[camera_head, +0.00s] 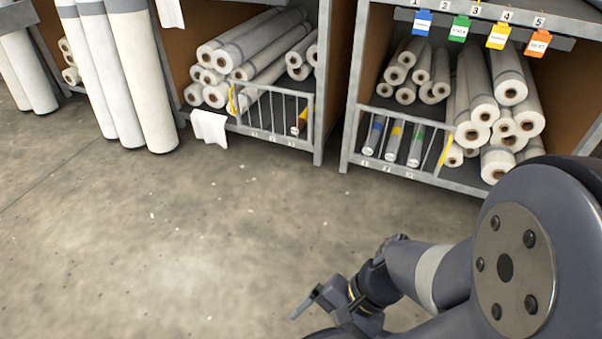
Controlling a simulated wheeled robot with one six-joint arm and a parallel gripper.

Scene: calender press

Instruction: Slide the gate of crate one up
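Two low barred gates show at the bottom of the shelving. The left gate (270,131) has grey bars and a yellow piece at its left end. The right gate (402,165) has grey bars, a yellow piece at its right end, and tubes with blue, yellow and green bands behind it. Both stand across the shelf fronts. The small marks below them are too small to read, so I cannot tell which is crate one. My gripper (309,301) is low over the floor, well in front of both gates and touching neither. Its fingers are seen edge-on, so its opening is unclear.
White rolls (253,57) fill the left shelf, and more rolls (500,110) fill the right one. Tall rolls (143,75) lean at the left. A white cloth (210,128) hangs beside the left gate. Coloured tags (460,28) hang at upper right. The concrete floor (170,240) is clear.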

